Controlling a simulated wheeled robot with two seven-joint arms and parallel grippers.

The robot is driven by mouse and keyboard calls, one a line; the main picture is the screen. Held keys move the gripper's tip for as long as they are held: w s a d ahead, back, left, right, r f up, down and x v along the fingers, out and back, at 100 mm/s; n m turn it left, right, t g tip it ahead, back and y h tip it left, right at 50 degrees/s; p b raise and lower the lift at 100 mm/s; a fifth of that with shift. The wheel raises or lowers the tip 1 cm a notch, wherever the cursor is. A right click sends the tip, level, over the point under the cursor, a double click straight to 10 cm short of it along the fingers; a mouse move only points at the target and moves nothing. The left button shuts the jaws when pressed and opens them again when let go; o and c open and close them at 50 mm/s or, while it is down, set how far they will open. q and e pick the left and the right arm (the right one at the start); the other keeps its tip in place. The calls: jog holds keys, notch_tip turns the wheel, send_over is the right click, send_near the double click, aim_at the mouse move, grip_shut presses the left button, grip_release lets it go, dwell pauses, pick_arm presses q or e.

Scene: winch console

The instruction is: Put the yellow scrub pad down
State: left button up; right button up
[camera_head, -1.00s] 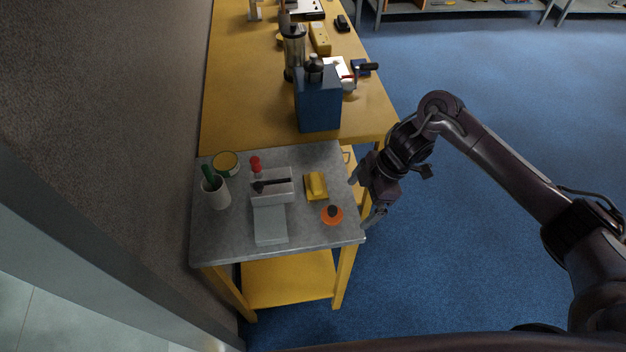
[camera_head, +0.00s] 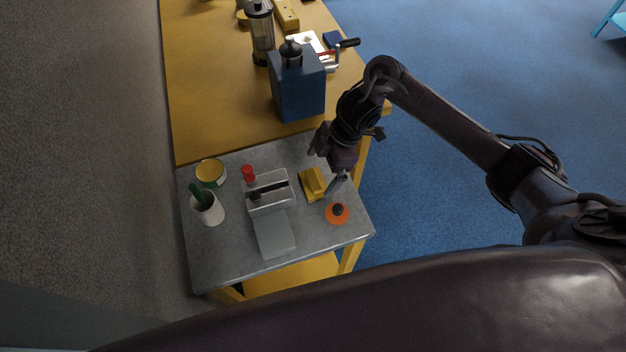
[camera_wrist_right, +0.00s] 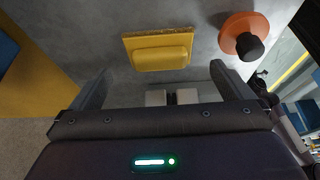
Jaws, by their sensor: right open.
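The yellow scrub pad (camera_head: 312,184) lies on the grey top of the small table (camera_head: 250,157), right of a light grey box-like device. In the right wrist view the scrub pad (camera_wrist_right: 158,49) sits just ahead of the fingers, apart from them, with a raised yellow block on a flat base. My right gripper (camera_head: 325,170) is at the table's right edge, close beside the pad. Its two fingers stand wide apart and hold nothing in the right wrist view (camera_wrist_right: 168,85). My left gripper is not in view.
An orange disc with a black knob (camera_head: 337,213) is near the pad. The grey device (camera_head: 268,190), red knob (camera_head: 247,173), white cup (camera_head: 208,208) and yellow tin (camera_head: 210,172) stand leftward. A blue box (camera_head: 298,88) stands on the yellow table behind.

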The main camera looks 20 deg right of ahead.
aim_at(315, 178)
jog(key=x, duration=0.4)
jog(key=shift+f+p, duration=0.25)
jog(key=shift+p, duration=0.15)
jog(key=shift+c, duration=0.4)
jog(key=c, duration=0.9)
jog(key=shift+r, duration=0.15)
jog(key=shift+r, duration=0.65)
jog(key=shift+r+p, duration=1.2)
jog(key=shift+r, duration=8.1)
